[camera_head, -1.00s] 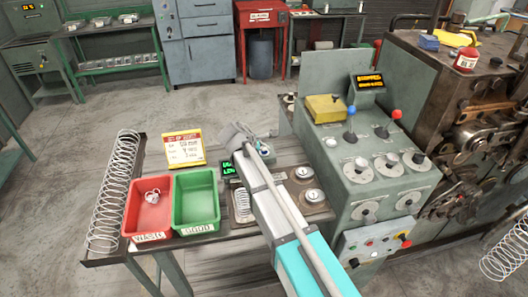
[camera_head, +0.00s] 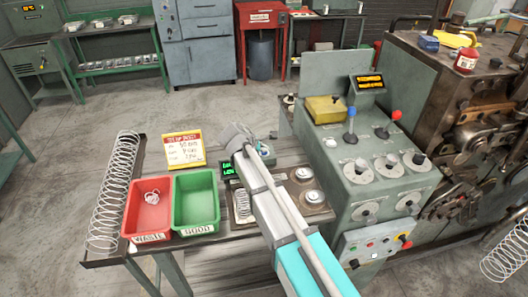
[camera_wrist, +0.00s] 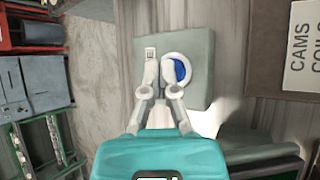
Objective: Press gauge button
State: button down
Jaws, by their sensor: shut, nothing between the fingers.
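In the wrist view a grey-green box (camera_wrist: 196,50) carries a blue button (camera_wrist: 179,70) in a white ring and a small white switch (camera_wrist: 150,54). My gripper (camera_wrist: 160,68) is shut and empty over this box, its fingertips just left of the blue button and partly covering it. I cannot tell whether they touch the box. In the head view my gripper (camera_head: 238,140) hides most of the box (camera_head: 267,156). A small green-lit display (camera_head: 229,168) shows left of my arm, with a spring (camera_head: 242,203) lying in front of it.
A red bin (camera_head: 149,235) holding a small coil and an empty green bin (camera_head: 196,229) stand left of my arm. A yellow sign (camera_head: 184,149) stands behind them. A long spring (camera_head: 113,190) lies in a tray. The grey control console (camera_head: 385,185) with levers stands right.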

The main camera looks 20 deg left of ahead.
aim_at(263, 153)
jog(key=shift+r+p, duration=0.6)
jog(key=shift+r, duration=0.1)
jog(key=shift+r+p, duration=2.5)
jog(key=shift+s+f, duration=0.1)
